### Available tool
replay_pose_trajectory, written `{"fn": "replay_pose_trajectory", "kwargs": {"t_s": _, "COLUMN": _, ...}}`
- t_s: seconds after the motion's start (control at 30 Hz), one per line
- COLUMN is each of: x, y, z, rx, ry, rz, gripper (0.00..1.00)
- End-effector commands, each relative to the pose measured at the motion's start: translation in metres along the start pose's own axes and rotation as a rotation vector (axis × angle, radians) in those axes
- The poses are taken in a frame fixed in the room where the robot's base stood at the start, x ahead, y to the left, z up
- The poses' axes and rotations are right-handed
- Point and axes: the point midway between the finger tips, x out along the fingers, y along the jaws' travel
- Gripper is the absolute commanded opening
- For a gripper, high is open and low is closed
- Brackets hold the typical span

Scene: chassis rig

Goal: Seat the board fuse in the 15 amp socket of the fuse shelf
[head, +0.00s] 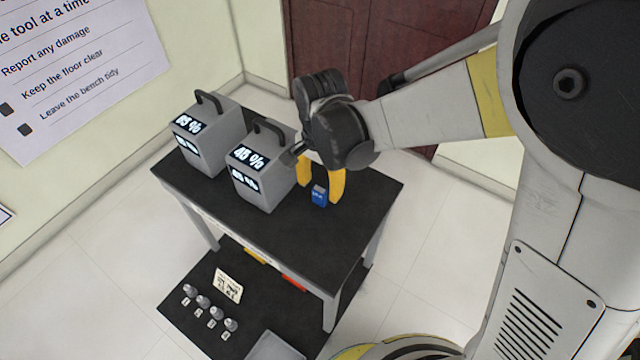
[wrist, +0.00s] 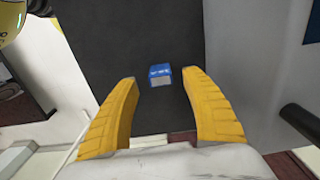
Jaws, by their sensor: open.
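The blue block (head: 319,198), which I take for the board fuse, stands on the dark table top near its right side. It also shows in the wrist view (wrist: 160,76), ahead of and between the fingertips. My gripper (head: 320,189) is open, its yellow fingers pointing down over the block; it also shows in the wrist view (wrist: 160,80). I cannot tell whether a finger touches the block. On the low dark shelf (head: 185,318) several small grey pieces stand in a row with white labels. I cannot read which label is 15 amp.
Two grey boxes with handles and percent displays, one at the left (head: 212,150) and one nearer my gripper (head: 265,190), stand on the table (head: 300,240). A label card (head: 228,286) and a grey tray (head: 274,347) are on the low shelf. The table's front right is clear.

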Motion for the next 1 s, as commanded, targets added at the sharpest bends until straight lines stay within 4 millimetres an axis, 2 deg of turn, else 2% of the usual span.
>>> {"fn": "replay_pose_trajectory", "kwargs": {"t_s": 0.03, "x": 0.013, "y": -0.001, "z": 0.001, "rx": -0.001, "ry": 0.0, "rz": 0.0, "gripper": 0.56}}
{"fn": "replay_pose_trajectory", "kwargs": {"t_s": 0.1, "x": 0.026, "y": -0.001, "z": 0.002, "rx": -0.001, "ry": 0.0, "rz": 0.0, "gripper": 0.56}}
{"fn": "replay_pose_trajectory", "kwargs": {"t_s": 0.2, "x": 0.038, "y": -0.001, "z": 0.002, "rx": 0.0, "ry": 0.0, "rz": 0.0, "gripper": 0.56}}
{"fn": "replay_pose_trajectory", "kwargs": {"t_s": 0.43, "x": 0.038, "y": -0.001, "z": 0.002, "rx": 0.0, "ry": 0.0, "rz": 0.0, "gripper": 0.56}}
{"fn": "replay_pose_trajectory", "kwargs": {"t_s": 0.47, "x": 0.038, "y": -0.001, "z": 0.002, "rx": 0.0, "ry": 0.0, "rz": 0.0, "gripper": 0.51}}
{"fn": "replay_pose_trajectory", "kwargs": {"t_s": 0.6, "x": 0.038, "y": -0.001, "z": 0.002, "rx": 0.0, "ry": 0.0, "rz": 0.0, "gripper": 0.09}}
{"fn": "replay_pose_trajectory", "kwargs": {"t_s": 0.73, "x": 0.038, "y": -0.001, "z": 0.001, "rx": 0.0, "ry": 0.0, "rz": 0.0, "gripper": 0.08}}
{"fn": "replay_pose_trajectory", "kwargs": {"t_s": 0.77, "x": 0.038, "y": -0.001, "z": 0.001, "rx": 0.0, "ry": 0.0, "rz": 0.0, "gripper": 0.05}}
{"fn": "replay_pose_trajectory", "kwargs": {"t_s": 1.0, "x": 0.036, "y": -0.001, "z": 0.002, "rx": 0.0, "ry": 0.0, "rz": 0.0, "gripper": 0.04}}
